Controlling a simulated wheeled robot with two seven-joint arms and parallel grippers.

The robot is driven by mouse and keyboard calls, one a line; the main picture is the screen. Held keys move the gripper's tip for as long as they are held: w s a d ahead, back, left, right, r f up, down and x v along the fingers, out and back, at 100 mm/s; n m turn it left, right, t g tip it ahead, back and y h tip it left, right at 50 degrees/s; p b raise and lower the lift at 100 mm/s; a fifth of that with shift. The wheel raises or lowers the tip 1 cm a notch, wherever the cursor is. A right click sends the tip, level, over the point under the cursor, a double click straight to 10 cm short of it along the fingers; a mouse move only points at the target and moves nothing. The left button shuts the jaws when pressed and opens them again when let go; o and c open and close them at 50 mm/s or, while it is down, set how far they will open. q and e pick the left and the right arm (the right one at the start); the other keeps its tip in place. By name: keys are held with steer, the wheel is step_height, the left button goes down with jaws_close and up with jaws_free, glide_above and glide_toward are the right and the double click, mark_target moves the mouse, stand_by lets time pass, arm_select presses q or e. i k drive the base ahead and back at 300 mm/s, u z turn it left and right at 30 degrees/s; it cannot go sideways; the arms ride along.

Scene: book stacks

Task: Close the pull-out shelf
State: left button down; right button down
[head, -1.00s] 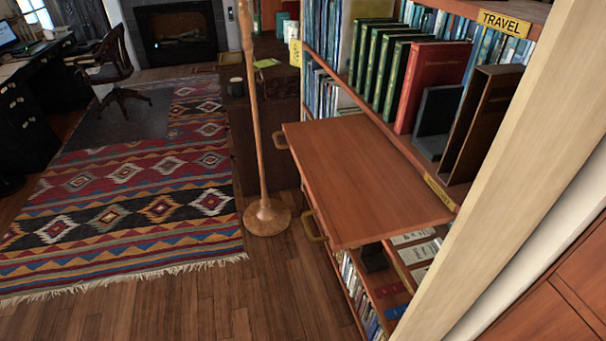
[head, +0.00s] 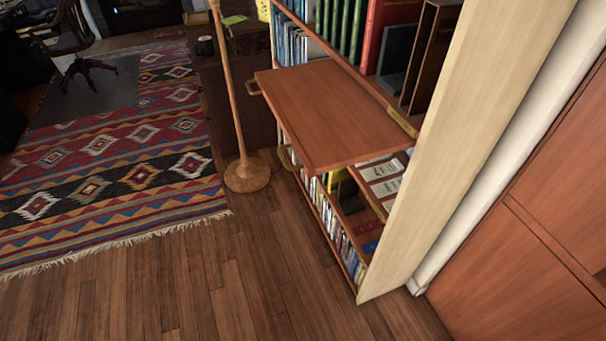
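The pull-out shelf (head: 330,112) is a flat reddish-brown board. It sticks out to the left from the bookcase (head: 480,130). One brass handle (head: 253,87) shows at its far front corner. A second brass handle (head: 286,157) shows below the board's front edge, partly hidden. The board's top is bare. Neither of my grippers is in the head view.
A wooden lamp pole with a round base (head: 247,175) stands on the floor just left of the shelf. A patterned rug (head: 120,180) lies further left. Books fill the bookcase above and below the board. Bare wooden floor (head: 200,285) is clear in front.

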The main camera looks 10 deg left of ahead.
mark_target(330, 121)
steer(key=u, duration=1.5)
steer(key=k, duration=0.1)
steer(key=z, duration=1.9)
steer(key=i, duration=0.7)
steer(key=u, duration=0.8)
